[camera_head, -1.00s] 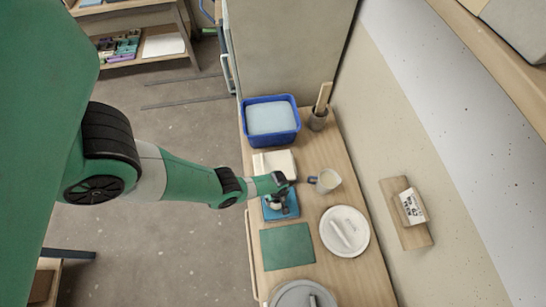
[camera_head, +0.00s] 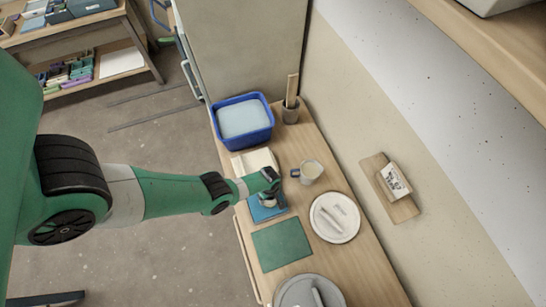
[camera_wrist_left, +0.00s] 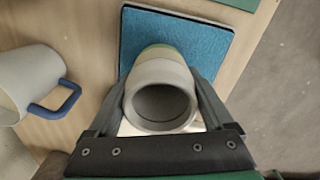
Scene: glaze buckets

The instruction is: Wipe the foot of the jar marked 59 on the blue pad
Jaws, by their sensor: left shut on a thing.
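My left gripper (camera_head: 268,187) is shut on a pale grey jar and reaches down over the blue pad (camera_head: 256,212). In the left wrist view the jar (camera_wrist_left: 160,72) sits between the two fingers, its round open mouth toward the camera. Its far end shows a yellow-green band over the blue pad (camera_wrist_left: 205,45). I cannot tell whether its foot touches the pad. No number is readable on the jar. My right gripper is not in view.
A cup with a blue handle (camera_head: 309,172) stands close right of the jar. A blue tub (camera_head: 243,120), a white slab (camera_head: 250,161), a green mat (camera_head: 283,245) and a white disc (camera_head: 335,220) share the narrow bench. A wall borders its right side.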

